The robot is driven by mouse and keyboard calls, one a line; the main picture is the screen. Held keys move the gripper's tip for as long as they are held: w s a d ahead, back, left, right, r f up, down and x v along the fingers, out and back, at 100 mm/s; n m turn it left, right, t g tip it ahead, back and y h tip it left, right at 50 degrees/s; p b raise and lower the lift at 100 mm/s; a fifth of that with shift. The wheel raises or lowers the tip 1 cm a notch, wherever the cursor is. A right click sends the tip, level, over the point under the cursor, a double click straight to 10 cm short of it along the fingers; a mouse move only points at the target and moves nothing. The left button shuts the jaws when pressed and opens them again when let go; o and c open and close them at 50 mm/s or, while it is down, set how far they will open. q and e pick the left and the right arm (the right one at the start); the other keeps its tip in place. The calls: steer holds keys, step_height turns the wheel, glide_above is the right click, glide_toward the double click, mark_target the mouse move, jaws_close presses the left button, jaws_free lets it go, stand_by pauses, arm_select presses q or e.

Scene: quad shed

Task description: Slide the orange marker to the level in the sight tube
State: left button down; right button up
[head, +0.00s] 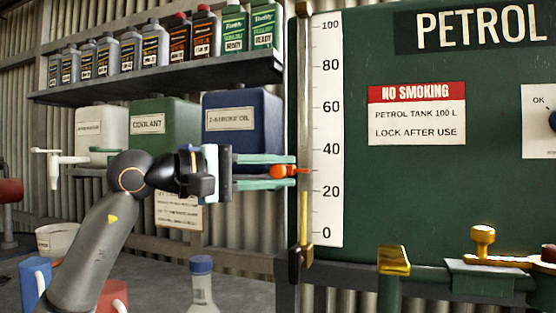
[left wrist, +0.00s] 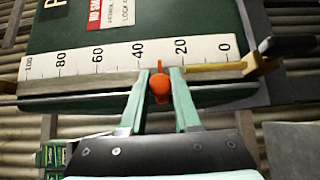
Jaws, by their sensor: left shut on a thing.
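The orange marker (head: 283,171) sits on the sight tube (head: 305,110) at about the 30 mark of the white scale (head: 328,130). It also shows in the left wrist view (left wrist: 160,86). Yellow liquid (left wrist: 212,68) fills the lower tube, its top near or a little below the 20 mark, so the marker is above it. My left gripper (head: 284,171) reaches in from the left, its green fingers (left wrist: 160,84) closed around the marker's sides. My right gripper is not in view.
The green petrol tank (head: 420,210) carries the scale. A shelf (head: 160,80) of bottles and several jugs stand at left. A brass tap (head: 394,260) and a clear bottle (head: 202,285) are below. A black-handled valve (left wrist: 285,46) sits at the tube's lower end.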

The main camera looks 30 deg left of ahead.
arm_select(q)
steer(key=shift+f+b, duration=0.9)
steer(key=shift+f, duration=0.95)
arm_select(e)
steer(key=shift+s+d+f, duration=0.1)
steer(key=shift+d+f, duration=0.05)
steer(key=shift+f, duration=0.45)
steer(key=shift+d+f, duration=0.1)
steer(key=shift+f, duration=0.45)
arm_select(q)
steer(key=c, duration=0.6)
jaws_free()
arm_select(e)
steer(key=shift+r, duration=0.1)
arm_select(q)
steer(key=b+v, duration=0.3)
steer(key=v, duration=0.9)
steer(key=shift+s+a, duration=0.1)
steer(key=shift+s, duration=0.2)
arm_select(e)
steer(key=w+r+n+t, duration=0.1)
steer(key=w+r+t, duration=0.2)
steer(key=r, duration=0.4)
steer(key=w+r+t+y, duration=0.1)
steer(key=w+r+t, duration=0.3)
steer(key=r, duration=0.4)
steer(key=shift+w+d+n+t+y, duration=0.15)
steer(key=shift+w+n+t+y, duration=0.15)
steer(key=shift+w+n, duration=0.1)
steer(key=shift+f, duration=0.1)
